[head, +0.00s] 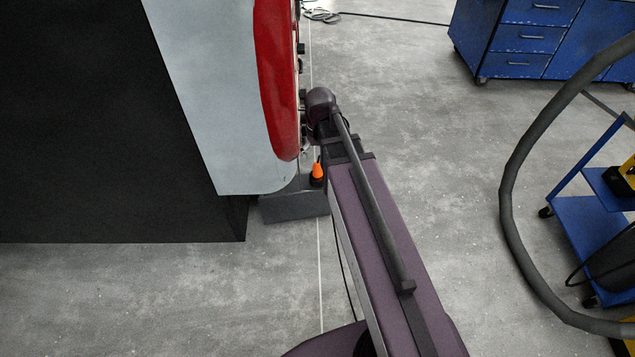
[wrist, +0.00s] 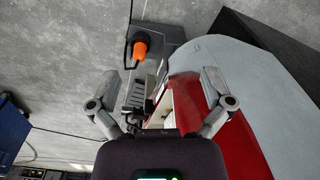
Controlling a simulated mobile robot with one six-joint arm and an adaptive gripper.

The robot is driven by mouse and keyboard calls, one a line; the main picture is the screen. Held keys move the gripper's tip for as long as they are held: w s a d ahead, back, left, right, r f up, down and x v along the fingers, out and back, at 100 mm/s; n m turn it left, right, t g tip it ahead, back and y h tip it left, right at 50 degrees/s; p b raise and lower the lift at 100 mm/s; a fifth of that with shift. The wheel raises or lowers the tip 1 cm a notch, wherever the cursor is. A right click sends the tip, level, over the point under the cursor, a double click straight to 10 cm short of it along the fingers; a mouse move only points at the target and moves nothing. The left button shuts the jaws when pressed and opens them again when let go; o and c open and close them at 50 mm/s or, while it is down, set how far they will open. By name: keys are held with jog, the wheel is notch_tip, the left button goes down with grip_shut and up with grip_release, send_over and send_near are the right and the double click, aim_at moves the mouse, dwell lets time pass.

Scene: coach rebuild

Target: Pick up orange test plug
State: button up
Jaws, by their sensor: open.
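The orange test plug (head: 317,170) shows in the head view as a small orange piece with a dark lower part, beside my arm and at the corner of the white and red coach body. In the wrist view the orange test plug (wrist: 140,50) lies beyond my fingertips, on or against a dark grey block, with a dark cable by it. My gripper (wrist: 161,77) is open and empty, its two fingers spread wide. The plug is apart from both fingers. In the head view my gripper is hidden behind my arm.
The coach body (head: 220,110) with its red panel (head: 277,80) stands close along my arm's left. A grey block (head: 290,207) sits low at its corner. A blue cabinet (head: 520,40) and blue trolley (head: 590,225) stand right. Grey floor between is mostly clear.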

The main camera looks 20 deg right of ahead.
aim_at(319, 165)
jog(key=w+d+f+n+t+b, duration=0.1)
jog(key=w+d+f+b, duration=0.4)
jog(key=w+f+b, duration=1)
jog(key=shift+w+d+f+n, duration=0.45)
jog(key=shift+f+n, duration=0.2)
jog(key=shift+n, duration=0.15)
jog(key=shift+f, duration=0.15)
jog(key=f+b, duration=0.5)
jog(key=w+f+b, duration=0.1)
jog(key=f+b, duration=0.2)
jog(key=shift+a, duration=0.25)
jog(key=shift+f+b, duration=0.15)
jog(key=shift+b, duration=0.15)
jog(key=f+b, duration=0.1)
jog(key=w+f+b, duration=0.1)
jog(key=f+b, duration=0.1)
jog(key=shift+a+f, duration=0.2)
jog(key=shift+f, duration=0.05)
jog(key=shift+w+f+b, duration=0.15)
jog(key=shift+f+b, duration=0.65)
jog(key=shift+b, duration=0.25)
